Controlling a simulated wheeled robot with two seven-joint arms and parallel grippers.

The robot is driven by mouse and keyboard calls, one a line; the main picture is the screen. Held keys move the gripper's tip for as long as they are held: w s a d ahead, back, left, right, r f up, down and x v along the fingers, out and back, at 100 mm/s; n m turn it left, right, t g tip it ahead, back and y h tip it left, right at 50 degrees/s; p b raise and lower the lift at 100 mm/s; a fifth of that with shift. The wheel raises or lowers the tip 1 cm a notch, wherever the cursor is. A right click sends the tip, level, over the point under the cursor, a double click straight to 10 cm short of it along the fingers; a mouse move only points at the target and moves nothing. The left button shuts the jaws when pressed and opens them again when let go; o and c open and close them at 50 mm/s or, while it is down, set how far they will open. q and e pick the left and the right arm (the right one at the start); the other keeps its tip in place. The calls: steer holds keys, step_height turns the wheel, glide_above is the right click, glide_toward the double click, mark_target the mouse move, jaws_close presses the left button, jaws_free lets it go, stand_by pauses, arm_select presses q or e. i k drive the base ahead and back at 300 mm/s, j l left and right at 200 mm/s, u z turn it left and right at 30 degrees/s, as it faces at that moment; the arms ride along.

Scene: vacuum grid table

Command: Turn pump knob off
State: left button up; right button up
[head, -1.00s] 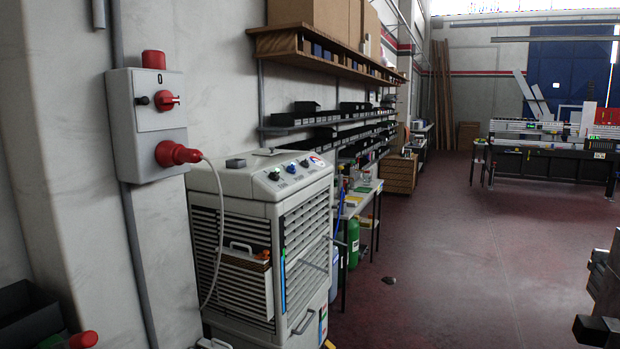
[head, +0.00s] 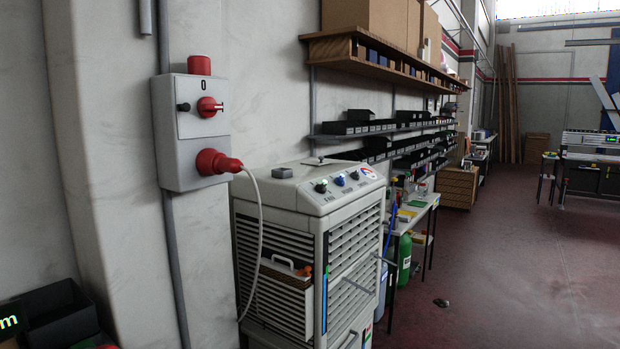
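A light grey air cooler (head: 288,236) with slatted sides stands against the wall in the middle of the head view. The small label under the middle knob seems to read PUMP. The knobs' pointer directions are too small to tell. Neither of my grippers is in view.
A grey wall switch box (head: 190,148) with a red rotary switch (head: 209,107) and red plug (head: 217,163) hangs left of the cooler; a white cable (head: 262,225) runs down from it. Dark bins (head: 55,315) sit at lower left. Red floor (head: 520,270) is open on the right.

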mark_target(340, 181)
steer(key=i+l+u, duration=0.6)
steer(key=u, duration=0.2)
